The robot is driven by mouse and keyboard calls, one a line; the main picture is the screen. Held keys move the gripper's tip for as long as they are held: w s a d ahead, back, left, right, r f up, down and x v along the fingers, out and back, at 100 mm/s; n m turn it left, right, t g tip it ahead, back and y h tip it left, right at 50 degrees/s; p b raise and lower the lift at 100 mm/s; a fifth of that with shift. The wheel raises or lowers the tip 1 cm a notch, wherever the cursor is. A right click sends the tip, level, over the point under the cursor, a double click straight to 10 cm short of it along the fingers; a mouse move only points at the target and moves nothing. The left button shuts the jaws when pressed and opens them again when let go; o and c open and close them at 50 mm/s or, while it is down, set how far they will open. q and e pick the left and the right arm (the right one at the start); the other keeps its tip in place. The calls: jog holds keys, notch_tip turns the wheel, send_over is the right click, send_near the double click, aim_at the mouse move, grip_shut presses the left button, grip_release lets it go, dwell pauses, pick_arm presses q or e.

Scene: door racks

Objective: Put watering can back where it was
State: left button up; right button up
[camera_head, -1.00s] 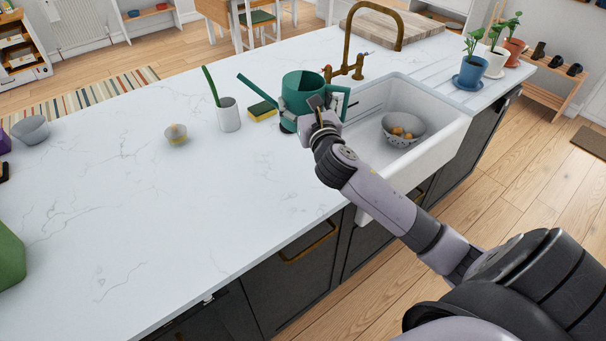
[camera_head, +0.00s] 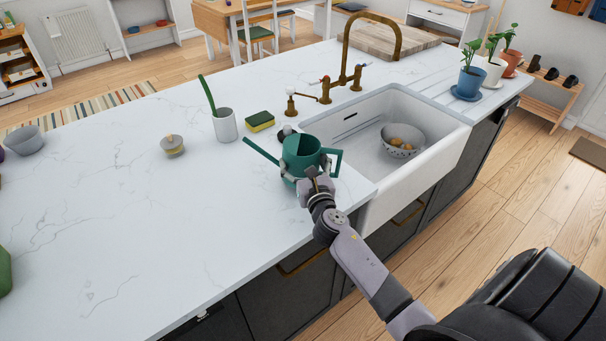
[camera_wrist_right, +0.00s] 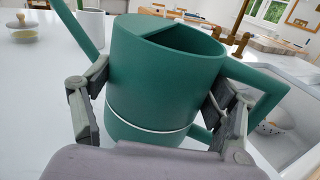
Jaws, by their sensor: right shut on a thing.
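The green watering can (camera_head: 300,151) is upright at the left edge of the sink, over the white countertop. Its spout points left and its handle points right. My right gripper (camera_head: 308,178) is shut on the can's body from the front. In the right wrist view the can (camera_wrist_right: 165,75) fills the middle, with one finger on each side of it at the right gripper (camera_wrist_right: 160,120). I cannot tell whether the can's base touches the counter. My left gripper is not in view.
The white sink (camera_head: 354,150) holds a bowl (camera_head: 408,148). A brass tap (camera_head: 346,65), a sponge (camera_head: 259,121), a white cup (camera_head: 225,127) and a small lidded jar (camera_head: 173,146) stand behind and left. Potted plants (camera_head: 470,80) stand far right. The counter's front left is clear.

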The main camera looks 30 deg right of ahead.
jog(key=shift+o, duration=0.2)
notch_tip(320, 180, down, 3)
jog(key=shift+f+b, duration=0.15)
jog(key=shift+b, duration=0.5)
jog(key=o, duration=1.2)
jog(key=shift+s+a+f, duration=0.1)
jog(key=shift+c, duration=0.2)
jog(key=o, duration=0.4)
